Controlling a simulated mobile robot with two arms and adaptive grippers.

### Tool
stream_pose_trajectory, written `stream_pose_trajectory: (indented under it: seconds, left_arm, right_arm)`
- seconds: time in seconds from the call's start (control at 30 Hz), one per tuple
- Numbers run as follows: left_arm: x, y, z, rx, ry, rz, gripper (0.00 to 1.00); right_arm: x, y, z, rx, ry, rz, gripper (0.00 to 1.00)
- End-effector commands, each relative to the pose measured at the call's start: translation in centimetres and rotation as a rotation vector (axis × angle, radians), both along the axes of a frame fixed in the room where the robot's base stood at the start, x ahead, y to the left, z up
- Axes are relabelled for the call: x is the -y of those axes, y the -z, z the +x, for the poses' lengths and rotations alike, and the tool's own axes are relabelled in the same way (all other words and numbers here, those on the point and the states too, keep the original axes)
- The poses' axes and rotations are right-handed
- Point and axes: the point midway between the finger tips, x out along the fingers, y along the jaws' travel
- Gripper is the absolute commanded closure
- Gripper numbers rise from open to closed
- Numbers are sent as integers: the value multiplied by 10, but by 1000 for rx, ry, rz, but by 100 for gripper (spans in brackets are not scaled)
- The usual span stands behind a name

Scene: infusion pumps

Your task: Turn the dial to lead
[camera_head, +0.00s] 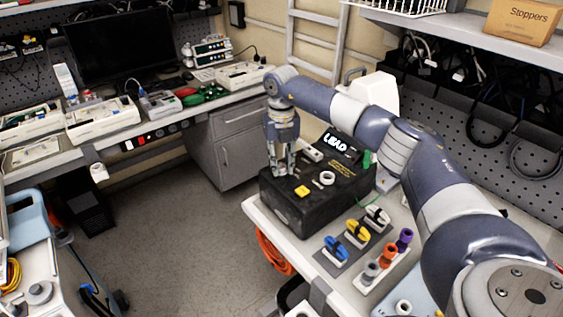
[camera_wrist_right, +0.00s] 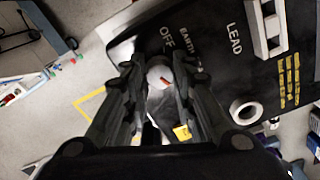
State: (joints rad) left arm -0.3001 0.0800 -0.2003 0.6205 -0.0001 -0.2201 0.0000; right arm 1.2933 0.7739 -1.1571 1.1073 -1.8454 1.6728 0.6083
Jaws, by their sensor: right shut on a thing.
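A black box-shaped device (camera_head: 322,205) stands on the white bench, with a lit "LEAD" display (camera_head: 342,141) at its back. In the right wrist view its panel (camera_wrist_right: 215,75) carries the labels OFF, EARTH and LEAD. A round pale dial (camera_wrist_right: 160,77) with a red mark sits between the fingers; the red mark points right, roughly toward LEAD's side. My right gripper (camera_head: 283,170) points down over the left part of the device. In the wrist view my right gripper (camera_wrist_right: 160,90) is shut on the dial. My left gripper is not in view.
A yellow button (camera_head: 301,191) and a white ring-shaped socket (camera_head: 327,178) are on the device top.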

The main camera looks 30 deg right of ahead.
Motion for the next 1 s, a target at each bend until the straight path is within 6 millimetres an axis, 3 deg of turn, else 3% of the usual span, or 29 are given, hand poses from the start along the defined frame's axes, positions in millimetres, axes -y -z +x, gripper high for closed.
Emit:
stream_pose_trajectory:
  seconds: [0.03,0.1,0.13,0.43,0.57,1.0]
  left_arm:
    - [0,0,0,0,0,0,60]
    - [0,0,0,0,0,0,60]
    - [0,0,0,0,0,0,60]
    - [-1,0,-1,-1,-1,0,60]
    - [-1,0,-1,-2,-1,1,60]
    - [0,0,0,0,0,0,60]
  right_arm:
    - [0,-2,1,5,2,0,71]
    - [1,-1,1,4,2,0,55]
    - [1,-1,1,4,1,0,54]
    - [0,-1,0,1,0,1,54]
    - [0,-10,1,3,0,1,54]
    - [0,-97,1,6,0,1,54]
